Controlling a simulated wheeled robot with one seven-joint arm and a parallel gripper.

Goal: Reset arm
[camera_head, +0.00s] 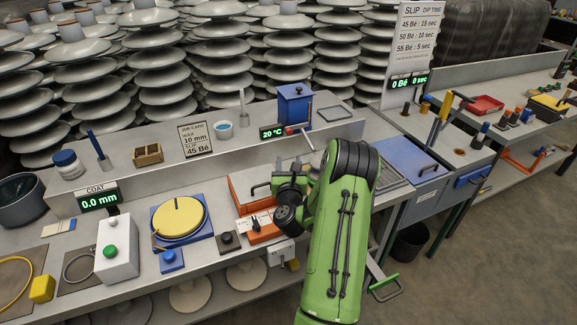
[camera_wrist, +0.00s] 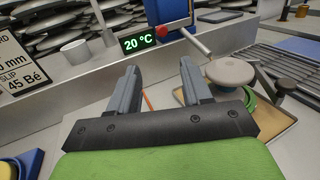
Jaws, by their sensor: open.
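My green arm reaches in from the lower right of the head view, over the front workbench (camera_head: 130,285). Its end is folded down above the middle of the bench, and the arm itself hides the fingertips there. In the wrist view my gripper (camera_wrist: 158,85) shows two grey fingers standing well apart. The gap between them is empty, with the grey bench top behind it. A grey round knob or disc (camera_wrist: 231,72) on a stem stands just right of the right finger, over a tan tray (camera_wrist: 262,115). I cannot tell whether the finger touches it.
A blue box with a lever (camera_head: 294,106) and a 20 °C display (camera_head: 272,133) stand on the raised shelf. On the bench are a yellow disc on a blue base (camera_head: 178,217), a white box with a green button (camera_head: 116,250) and an orange unit (camera_head: 262,232). Insulator stacks (camera_head: 225,50) fill the back.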

